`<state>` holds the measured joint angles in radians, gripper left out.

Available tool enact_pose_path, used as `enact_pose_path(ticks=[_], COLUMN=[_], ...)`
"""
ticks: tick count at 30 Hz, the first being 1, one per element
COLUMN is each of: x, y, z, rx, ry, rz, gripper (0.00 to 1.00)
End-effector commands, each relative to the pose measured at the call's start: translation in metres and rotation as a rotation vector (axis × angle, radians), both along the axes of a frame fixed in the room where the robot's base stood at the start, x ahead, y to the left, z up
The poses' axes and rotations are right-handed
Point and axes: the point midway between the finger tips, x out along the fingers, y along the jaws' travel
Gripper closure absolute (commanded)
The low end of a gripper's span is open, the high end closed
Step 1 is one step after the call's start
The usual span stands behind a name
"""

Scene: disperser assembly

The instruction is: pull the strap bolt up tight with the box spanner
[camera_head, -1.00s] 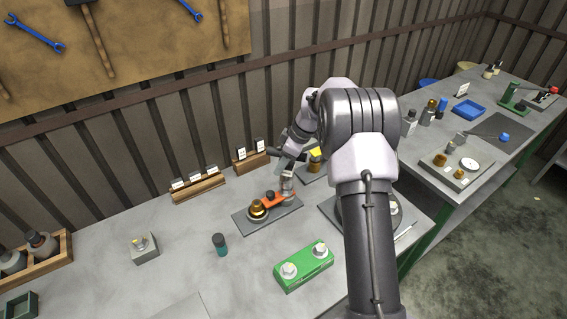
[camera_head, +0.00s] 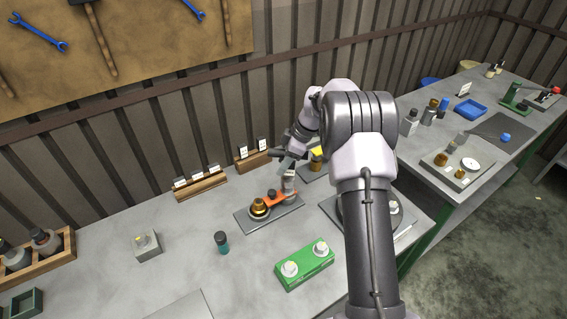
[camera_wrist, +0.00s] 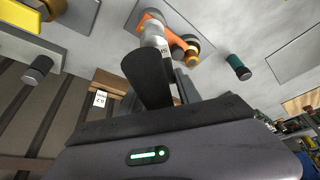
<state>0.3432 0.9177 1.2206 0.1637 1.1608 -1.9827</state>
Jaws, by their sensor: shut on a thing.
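My gripper (camera_head: 288,166) points down over the grey base plate (camera_head: 289,216) and is shut on the box spanner (camera_head: 289,184), a silver cylinder. It also shows in the wrist view (camera_wrist: 154,35), partly hidden by a dark finger. The spanner stands about upright with its lower end at the right end of the orange strap (camera_head: 278,200). The strap bolt is not visible, so I cannot tell how the spanner sits on it. The strap runs left to a round brass part (camera_head: 259,207) on the same plate.
A green block (camera_head: 305,265) with two pale knobs stands in front. A teal-and-black bottle (camera_head: 222,243) stands to the left. Wooden card holders (camera_head: 201,185) line the wall side. A dark round fixture (camera_head: 375,214) is partly behind my arm. The bench between the bottle and holders is clear.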

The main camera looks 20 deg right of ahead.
Motion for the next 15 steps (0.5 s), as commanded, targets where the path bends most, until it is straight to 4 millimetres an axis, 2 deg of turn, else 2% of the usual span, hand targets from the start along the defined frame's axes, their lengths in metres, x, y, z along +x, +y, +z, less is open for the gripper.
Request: enact_pose_path(ticks=[15], x=[0.0004], y=[0.0000], z=[-0.0061], rx=[0.000], ry=[-0.001], rz=[0.000], gripper=[1.00])
